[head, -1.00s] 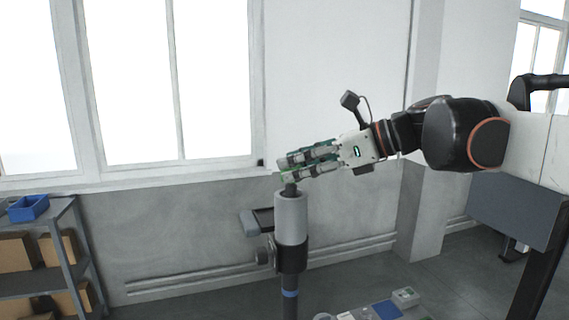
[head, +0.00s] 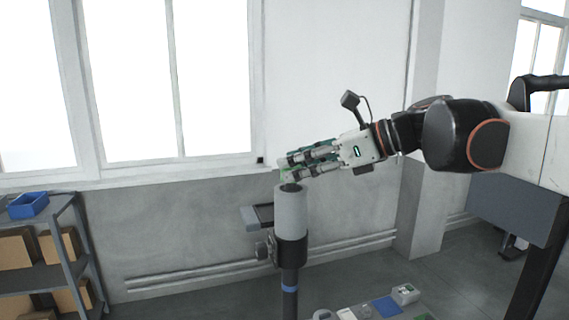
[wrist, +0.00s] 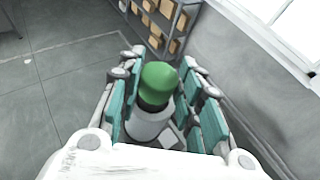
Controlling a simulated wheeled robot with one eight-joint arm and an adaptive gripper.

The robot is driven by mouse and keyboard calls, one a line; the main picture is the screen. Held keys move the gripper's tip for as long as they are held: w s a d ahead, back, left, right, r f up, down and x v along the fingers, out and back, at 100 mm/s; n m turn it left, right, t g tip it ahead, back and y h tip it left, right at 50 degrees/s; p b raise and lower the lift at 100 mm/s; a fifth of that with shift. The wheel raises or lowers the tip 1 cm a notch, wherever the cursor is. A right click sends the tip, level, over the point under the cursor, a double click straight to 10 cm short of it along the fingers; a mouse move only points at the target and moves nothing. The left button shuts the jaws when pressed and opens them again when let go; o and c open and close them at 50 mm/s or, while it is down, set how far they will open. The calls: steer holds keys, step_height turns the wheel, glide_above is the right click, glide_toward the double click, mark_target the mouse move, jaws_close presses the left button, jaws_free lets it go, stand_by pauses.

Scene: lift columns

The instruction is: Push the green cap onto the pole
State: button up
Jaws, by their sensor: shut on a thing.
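The green cap (wrist: 159,80) sits between the fingers of my gripper (wrist: 160,92) in the wrist view. In the head view only a little green of the cap (head: 286,174) shows, mostly hidden by the fingers. My gripper (head: 292,167) is shut on it, reaching in from the right. The upright pole (head: 291,214) has a light grey sleeve with a short dark tip, directly below the cap. In the wrist view the dark tip (wrist: 153,105) meets the underside of the cap. I cannot tell how far the cap sits over it.
A dark clamp (head: 290,251) with a side bracket (head: 257,216) is on the pole. Several small items, including a blue pad (head: 387,306), lie low at the right. A shelf (head: 40,276) with boxes stands at far left. The wall and windows are behind.

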steer(key=shift+f+b, duration=0.45)
steer(key=shift+f, duration=0.6)
stand_by(1.8)
steer(key=o, duration=0.9)
steer(key=shift+o, duration=0.2)
steer(key=o, duration=0.5)
steer(key=shift+r, duration=0.25)
steer(key=shift+r+p, duration=0.35)
steer(key=shift+r+p, duration=0.45)
steer(key=shift+r, duration=0.2)
